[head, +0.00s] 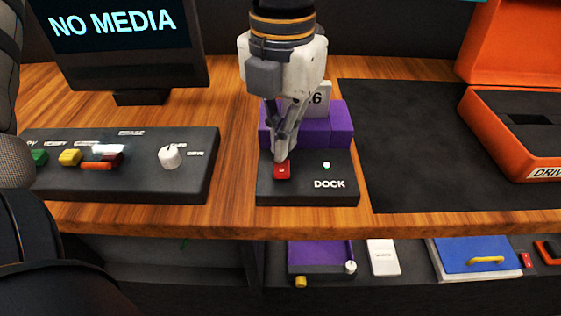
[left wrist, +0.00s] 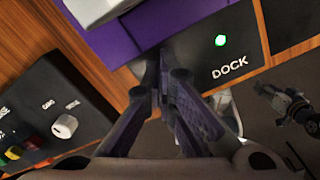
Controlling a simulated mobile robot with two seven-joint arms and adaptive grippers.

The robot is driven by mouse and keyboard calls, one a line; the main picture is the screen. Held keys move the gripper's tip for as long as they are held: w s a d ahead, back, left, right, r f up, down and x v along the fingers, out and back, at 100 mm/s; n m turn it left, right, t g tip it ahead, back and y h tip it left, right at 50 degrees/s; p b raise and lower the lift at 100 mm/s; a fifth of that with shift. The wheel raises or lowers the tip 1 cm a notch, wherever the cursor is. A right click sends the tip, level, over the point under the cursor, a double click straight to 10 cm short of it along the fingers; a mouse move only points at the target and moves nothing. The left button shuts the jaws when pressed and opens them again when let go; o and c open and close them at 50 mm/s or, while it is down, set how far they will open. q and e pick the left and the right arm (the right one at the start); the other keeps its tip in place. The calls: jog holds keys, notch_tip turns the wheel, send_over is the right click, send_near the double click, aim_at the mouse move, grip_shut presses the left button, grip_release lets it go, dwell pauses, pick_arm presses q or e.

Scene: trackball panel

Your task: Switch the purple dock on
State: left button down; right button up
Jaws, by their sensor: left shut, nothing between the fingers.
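The purple dock (head: 341,122) stands on the table behind a black base marked DOCK (head: 307,192). The base carries a red switch (head: 282,171) at its left and a small light (head: 326,165) that glows green. My left gripper (head: 280,158) points down with its fingers shut and empty, its tips at the red switch; I cannot tell whether they touch it. In the left wrist view the fingers (left wrist: 165,92) hide the switch, while the green light (left wrist: 220,40) shows. A grey-white block marked 6 (head: 318,98) sits in the dock, partly behind the gripper. My right gripper is not identifiable.
A black control panel (head: 190,190) with coloured buttons and a white knob (head: 171,157) lies to the left, before a NO MEDIA screen (head: 125,25). A dark mat (head: 410,140) and an open orange case (head: 470,125) are at right. A lower shelf (head: 410,290) holds several items.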

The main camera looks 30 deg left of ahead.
pick_arm(q)
notch_tip(320, 180, up, 7)
jog(key=shift+f, duration=0.15)
dwell(0.4)
